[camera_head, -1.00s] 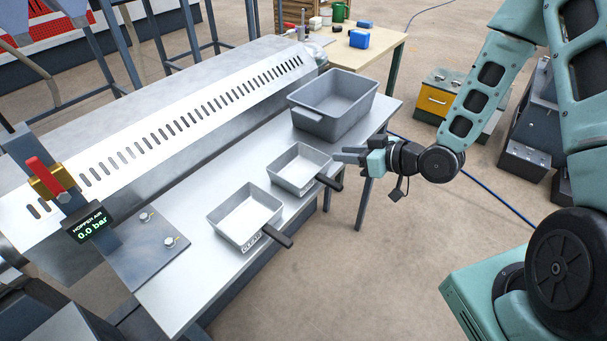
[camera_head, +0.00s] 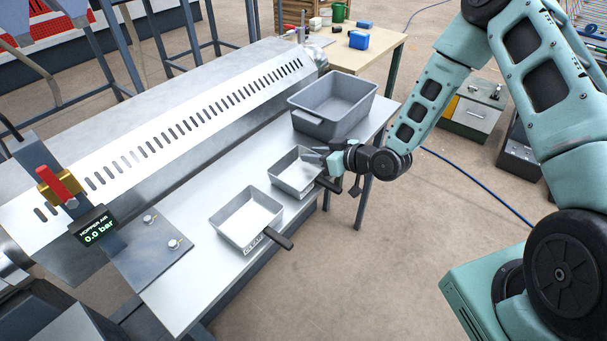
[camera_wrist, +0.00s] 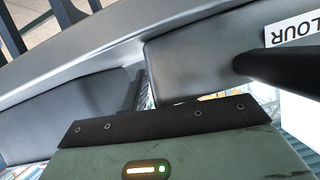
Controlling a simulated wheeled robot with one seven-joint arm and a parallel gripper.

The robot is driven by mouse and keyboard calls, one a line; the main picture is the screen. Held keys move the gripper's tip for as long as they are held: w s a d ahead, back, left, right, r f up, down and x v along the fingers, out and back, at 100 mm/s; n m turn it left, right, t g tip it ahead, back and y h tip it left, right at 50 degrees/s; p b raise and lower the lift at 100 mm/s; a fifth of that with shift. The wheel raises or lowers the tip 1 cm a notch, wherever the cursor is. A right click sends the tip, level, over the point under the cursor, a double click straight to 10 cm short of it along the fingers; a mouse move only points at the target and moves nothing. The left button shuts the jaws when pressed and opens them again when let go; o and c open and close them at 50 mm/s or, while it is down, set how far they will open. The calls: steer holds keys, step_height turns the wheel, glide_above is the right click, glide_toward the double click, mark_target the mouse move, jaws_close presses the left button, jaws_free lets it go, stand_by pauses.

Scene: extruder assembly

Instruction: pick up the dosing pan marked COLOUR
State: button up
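The COLOUR dosing pan (camera_head: 288,181) is the farther of two shallow grey pans on the metal bench. Its dark handle (camera_head: 329,184) points to the lower right. In the wrist view, part of its label (camera_wrist: 295,30) shows upside down as "LOUR", beside the dark handle (camera_wrist: 285,72). My gripper (camera_head: 316,155) is at the pan's right side, its fingers reaching over the rim near the right corner. The fingers look apart, with no hold visible. Whether they touch the rim is hidden. The handle lies below the gripper and is not between the fingers.
A second pan marked CLEAR (camera_head: 247,219) stands nearer, with its handle (camera_head: 278,238) over the bench edge. A large grey tub (camera_head: 345,112) stands just behind the COLOUR pan. A slotted metal cover (camera_head: 150,130) runs along the left. The bench front (camera_head: 180,290) is bare.

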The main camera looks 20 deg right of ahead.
jaws_close()
steer(key=shift+r, duration=0.1)
step_height(320, 180, up, 9)
steer(key=shift+r+b, duration=0.15)
steer(key=shift+b, duration=0.25)
steer(key=shift+f+b, duration=0.4)
steer(key=shift+b, duration=0.1)
